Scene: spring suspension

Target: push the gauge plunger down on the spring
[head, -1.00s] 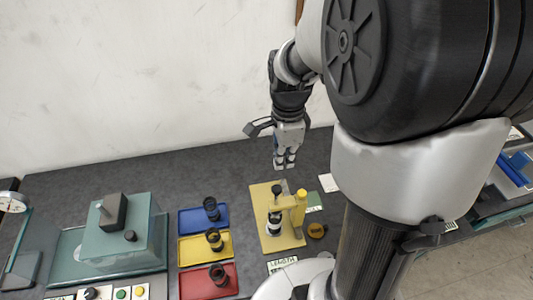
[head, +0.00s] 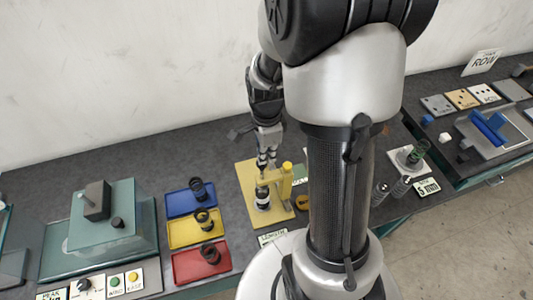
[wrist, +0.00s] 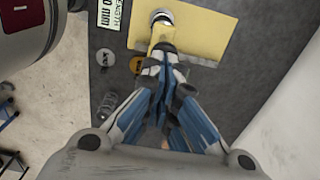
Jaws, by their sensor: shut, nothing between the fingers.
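The length gauge has a yellow base (head: 284,213) and a yellow post (head: 287,182) with an arm over the spring. A dark spring (head: 263,198) stands under the arm, with a pale band on it. My gripper (head: 262,167) is shut and empty, pointing down right over the gauge arm. Its fingertips cover the plunger's top, so I cannot tell whether they touch it. In the wrist view the shut fingertips (wrist: 160,62) overlap the yellow gauge arm, and the yellow base (wrist: 212,38) shows beyond.
Blue (head: 175,204), yellow (head: 178,232) and red (head: 190,266) trays, each with a dark spring, stand left of the gauge. A green press-like machine (head: 105,225) is farther left. My arm hides part of the bench on the right, where metal springs (head: 401,187) stand.

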